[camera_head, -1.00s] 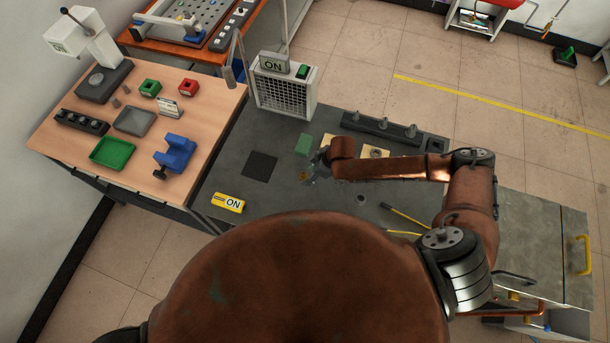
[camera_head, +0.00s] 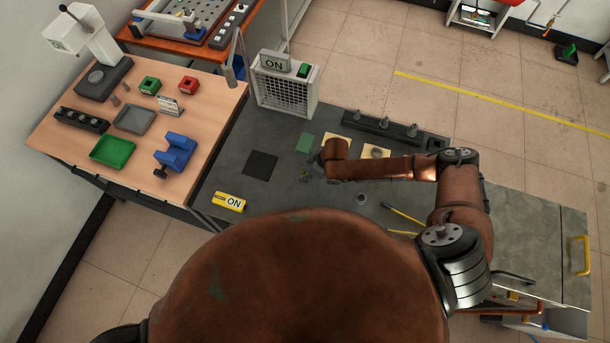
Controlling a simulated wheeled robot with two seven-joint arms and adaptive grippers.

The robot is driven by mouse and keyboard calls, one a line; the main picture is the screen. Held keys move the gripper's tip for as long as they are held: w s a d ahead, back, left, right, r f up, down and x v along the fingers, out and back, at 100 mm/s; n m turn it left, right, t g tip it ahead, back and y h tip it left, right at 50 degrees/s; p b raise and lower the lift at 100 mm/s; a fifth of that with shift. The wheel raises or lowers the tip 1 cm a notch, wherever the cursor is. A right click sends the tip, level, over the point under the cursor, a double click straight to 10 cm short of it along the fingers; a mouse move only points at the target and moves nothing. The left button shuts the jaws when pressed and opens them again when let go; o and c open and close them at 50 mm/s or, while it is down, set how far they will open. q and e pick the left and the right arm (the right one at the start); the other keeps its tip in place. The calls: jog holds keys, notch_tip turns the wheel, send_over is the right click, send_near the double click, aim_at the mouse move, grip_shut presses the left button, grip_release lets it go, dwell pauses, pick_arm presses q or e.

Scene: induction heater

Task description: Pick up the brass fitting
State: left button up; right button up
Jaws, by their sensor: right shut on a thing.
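My right gripper (camera_head: 311,172) is low over the middle of the dark grey bench (camera_head: 240,130), just in front of the green square. It is small in the view. It is shut on the brass fitting (camera_head: 304,177), which shows only as a tiny dull spot at the fingertips and is mostly hidden. I cannot tell whether the fitting touches the bench. My left gripper is not in view.
A white grilled unit (camera_head: 285,92) stands behind. A dark rail with pegs (camera_head: 385,128) is at the back right. Yellow-handled tools (camera_head: 405,216) lie at the right front.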

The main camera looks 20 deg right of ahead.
jog(key=shift+w, duration=0.15)
grip_shut()
jog(key=shift+r, duration=0.1)
jog(key=shift+r, duration=0.25)
notch_tip(320, 180, up, 2)
jog(key=shift+r+b, duration=0.25)
jog(key=shift+b, duration=0.4)
jog(key=s+d+r+b, duration=0.1)
jog(key=s+d+r, duration=0.5)
jog(key=s+r, duration=0.3)
jog(key=s, duration=0.3)
jog(key=shift+s+r+b, duration=0.35)
jog(key=shift+r+b, duration=0.05)
